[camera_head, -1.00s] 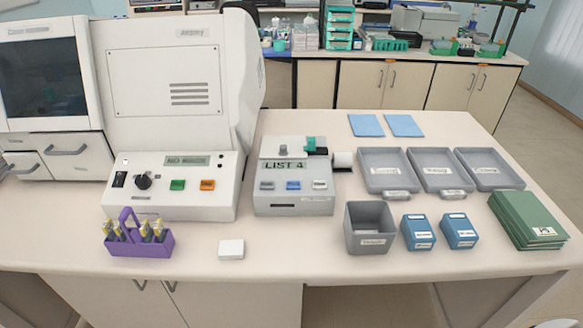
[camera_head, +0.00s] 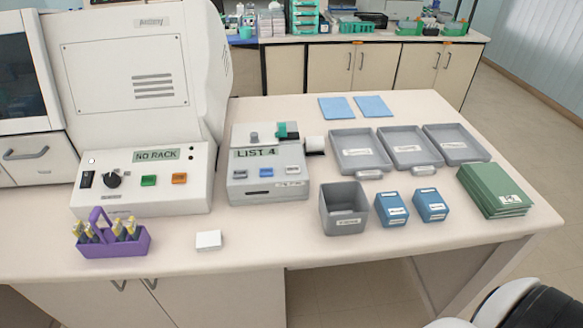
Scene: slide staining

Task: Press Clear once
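A small grey device (camera_head: 268,178) stands mid-table with a display (camera_head: 255,153) reading "LIST 4". Neither gripper is in view. A white and black part, likely of my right arm, shows at the bottom right.
A purple rack (camera_head: 113,242) with several vials and a white block (camera_head: 208,240) lie in front of the machines. Right of the grey device are grey trays (camera_head: 357,150), a grey bin (camera_head: 343,209), blue boxes (camera_head: 391,209) and green folders (camera_head: 494,190). The front table strip is mostly clear.

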